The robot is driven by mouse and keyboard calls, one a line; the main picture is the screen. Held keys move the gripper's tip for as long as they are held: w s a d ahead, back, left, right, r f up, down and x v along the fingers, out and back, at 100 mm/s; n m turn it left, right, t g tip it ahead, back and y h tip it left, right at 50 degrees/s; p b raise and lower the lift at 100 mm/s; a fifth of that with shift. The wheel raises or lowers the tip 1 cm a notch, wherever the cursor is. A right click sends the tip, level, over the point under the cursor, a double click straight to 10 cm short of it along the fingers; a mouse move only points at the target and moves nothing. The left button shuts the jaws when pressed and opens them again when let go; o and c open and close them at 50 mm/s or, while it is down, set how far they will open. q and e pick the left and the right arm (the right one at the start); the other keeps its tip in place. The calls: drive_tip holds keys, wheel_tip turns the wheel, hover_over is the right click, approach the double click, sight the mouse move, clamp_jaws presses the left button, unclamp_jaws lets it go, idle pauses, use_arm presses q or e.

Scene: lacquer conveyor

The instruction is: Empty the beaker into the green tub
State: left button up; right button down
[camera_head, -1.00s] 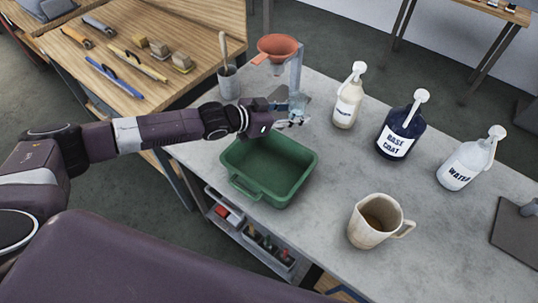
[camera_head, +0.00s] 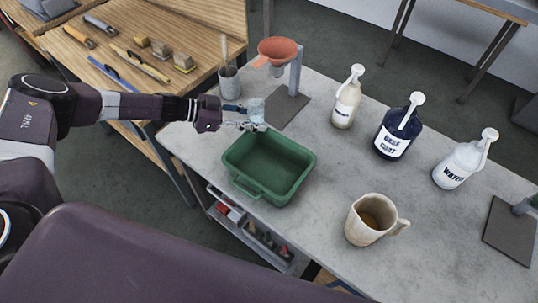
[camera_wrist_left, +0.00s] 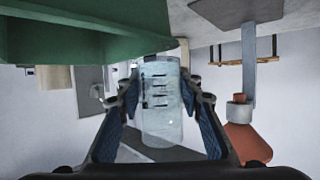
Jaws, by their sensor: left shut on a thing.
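The beaker (camera_head: 257,106) is a small clear vessel with dark graduation marks, which show in the left wrist view (camera_wrist_left: 160,100). My left gripper (camera_head: 250,122) is shut on it, with a finger on each side in the wrist view (camera_wrist_left: 160,112). It holds the beaker near the far rim of the green tub (camera_head: 240,178). The tub stands on the grey bench, and its visible inside looks empty. I cannot tell how much liquid the beaker holds. My right gripper is not in view.
An orange funnel (camera_head: 278,50) on a stand (camera_head: 287,110) and a grey pot with a stick (camera_head: 228,86) stand behind the tub. Three pump bottles, cream (camera_head: 346,105), dark blue (camera_head: 397,135) and white (camera_head: 462,162), stand right. A beige jug (camera_head: 372,222) with brown liquid stands front right.

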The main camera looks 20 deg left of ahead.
use_arm(q)
drive_tip(key=shift+s+a+m+h, duration=0.15)
drive_tip(key=shift+s+a, duration=0.15)
drive_tip(key=shift+a, duration=0.2)
drive_tip(key=shift+s+a+m+h, duration=0.15)
drive_tip(key=shift+s+a, duration=0.1)
drive_tip(key=shift+a, duration=0.2)
drive_tip(key=shift+g, duration=0.3)
drive_tip(key=shift+s+d+r+m+y+p, duration=0.2)
drive_tip(key=shift+r+m+y+p, duration=0.2)
drive_tip(key=shift+p, duration=0.75)
drive_tip(key=shift+s+d+r+m+t+y+p, duration=0.25)
drive_tip(key=shift+m+t+y+p, duration=0.25)
drive_tip(key=shift+p, duration=0.5)
drive_tip(key=shift+d+r+m, duration=0.1)
drive_tip(key=shift+r+m, duration=0.05)
drive_tip(key=shift+m, duration=0.15)
drive_tip(key=shift+s+d+f+t+y, duration=0.1)
drive_tip(key=shift+s+f+t+y, duration=0.05)
drive_tip(key=shift+f+t+y, duration=0.2)
drive_tip(key=m+t+y, duration=0.1)
drive_tip(key=s+d+m+t+y, duration=0.1)
drive_tip(key=m, duration=0.1)
drive_tip(key=shift+f+m+y, duration=0.2)
drive_tip(key=shift+m+y, duration=0.1)
drive_tip(key=shift+y, duration=0.05)
